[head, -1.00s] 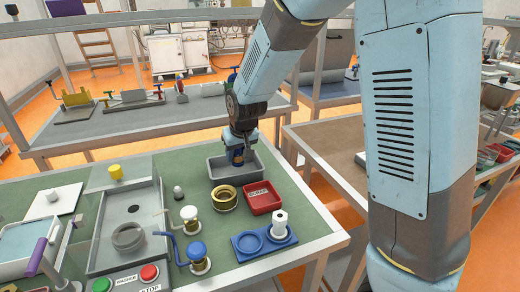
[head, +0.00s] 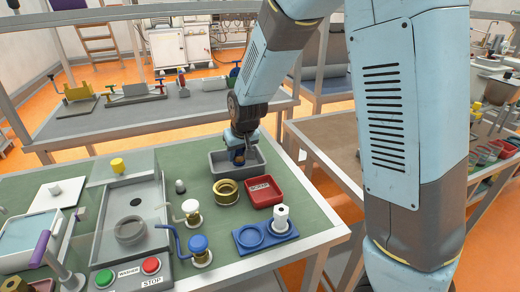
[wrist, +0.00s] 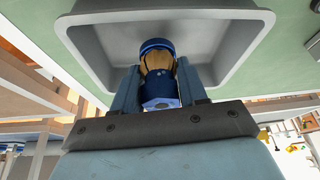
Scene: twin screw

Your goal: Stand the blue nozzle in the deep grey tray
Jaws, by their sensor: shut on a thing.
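The blue nozzle (wrist: 158,70), with a tan or brass-coloured middle band, is between the two fingers of my gripper (wrist: 158,88) in the wrist view. My gripper is shut on it. The deep grey tray (head: 217,171) stands at the back right of the green table. In the head view my gripper (head: 238,156) points down at the tray, with the nozzle low within its outline. In the wrist view the tray (wrist: 85,42) opens around the nozzle's far end. I cannot tell whether the nozzle touches the tray floor.
A red labelled bin (head: 264,191) and a brass ring (head: 227,193) stand just in front of the tray. Green table shows left of the tray.

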